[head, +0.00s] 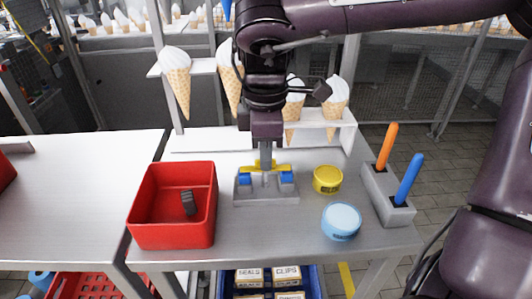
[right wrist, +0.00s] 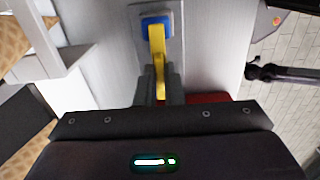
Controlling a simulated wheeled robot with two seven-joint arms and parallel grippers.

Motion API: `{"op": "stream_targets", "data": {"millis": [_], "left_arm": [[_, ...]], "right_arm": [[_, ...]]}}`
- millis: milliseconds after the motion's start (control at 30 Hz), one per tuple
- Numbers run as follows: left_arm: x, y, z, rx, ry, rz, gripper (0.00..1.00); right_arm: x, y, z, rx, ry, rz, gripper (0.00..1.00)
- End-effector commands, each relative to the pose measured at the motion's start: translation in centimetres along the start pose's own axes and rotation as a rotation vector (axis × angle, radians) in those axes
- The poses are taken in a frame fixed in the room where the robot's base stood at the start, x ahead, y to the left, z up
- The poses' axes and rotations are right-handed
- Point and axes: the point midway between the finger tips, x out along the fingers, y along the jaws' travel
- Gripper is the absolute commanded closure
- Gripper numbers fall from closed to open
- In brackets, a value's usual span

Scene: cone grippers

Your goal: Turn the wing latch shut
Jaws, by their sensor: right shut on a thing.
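The wing latch is a yellow wing (head: 283,168) on a grey base plate (head: 265,199) with a blue block at each side. My right gripper (head: 265,164) points straight down and is shut on the middle of the wing. In the right wrist view the yellow wing (right wrist: 158,50) runs from between the fingers (right wrist: 160,85) to one blue block (right wrist: 156,25). The fingers hide the wing's middle. My left gripper is not in view.
A red bin (head: 172,242) with a dark grey piece stands left of the latch. A yellow tin (head: 327,182) and a light blue tin (head: 341,222) stand right of it. Farther right, a grey holder (head: 392,205) carries orange and blue sticks. A white cone rack (head: 345,117) stands behind.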

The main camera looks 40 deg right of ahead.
Motion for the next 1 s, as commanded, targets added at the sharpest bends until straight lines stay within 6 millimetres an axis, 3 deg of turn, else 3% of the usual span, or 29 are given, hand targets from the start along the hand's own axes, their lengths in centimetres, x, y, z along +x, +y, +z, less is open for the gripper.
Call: {"op": "stream_targets", "data": {"millis": [133, 167, 300, 667, 1000], "left_arm": [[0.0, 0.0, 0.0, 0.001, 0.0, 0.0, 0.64], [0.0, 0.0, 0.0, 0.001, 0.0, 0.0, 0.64], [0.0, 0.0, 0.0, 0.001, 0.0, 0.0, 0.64], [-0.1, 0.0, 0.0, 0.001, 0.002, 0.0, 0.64], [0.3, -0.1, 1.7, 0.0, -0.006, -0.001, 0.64]], "right_arm": [[-0.1, 0.1, -0.1, 0.001, 0.002, 0.002, 1.0], [-0.1, 0.1, -0.1, 0.001, 0.002, 0.002, 0.88], [-0.1, 0.0, 0.0, 0.001, 0.002, 0.001, 0.7], [-0.7, 0.1, 0.0, 0.0, 0.001, 0.003, 0.7], [-6.3, 0.1, -0.1, 0.001, 0.002, 0.004, 0.7]]}}
